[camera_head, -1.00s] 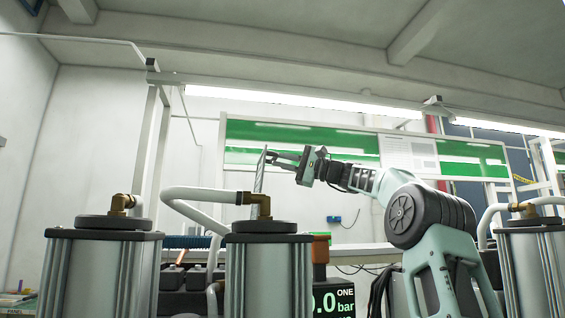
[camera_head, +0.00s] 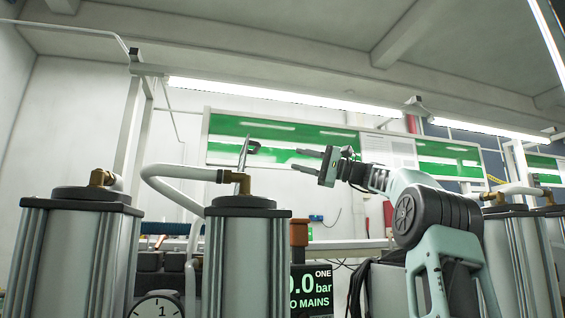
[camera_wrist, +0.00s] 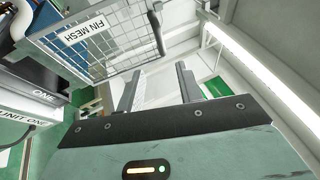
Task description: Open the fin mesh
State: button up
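The fin mesh (camera_wrist: 100,40) is a wire grid panel in a pale frame with a "FIN MESH" label, at the upper left of the wrist view. A dark handle (camera_wrist: 156,32) is on its edge nearest my gripper. In the head view the mesh (camera_head: 243,158) shows almost edge-on as a thin upright strip, with the dark handle (camera_head: 253,148) on its right side. My gripper (camera_head: 296,160) is to the right of the handle, apart from it, with its fingers pointing left. In the wrist view my gripper (camera_wrist: 158,80) is open and empty. The mesh's hinge side is not clear.
A ribbed column (camera_head: 245,265) with a brass elbow and white hose (camera_head: 165,182) stands before the mesh. Another column (camera_head: 75,255) is at the left, and one (camera_head: 525,255) at the right. A "UNIT ONE" housing (camera_wrist: 30,108) is at left in the wrist view.

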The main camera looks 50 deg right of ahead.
jog(key=shift+b+v, duration=0.35)
jog(key=shift+v, duration=2.45)
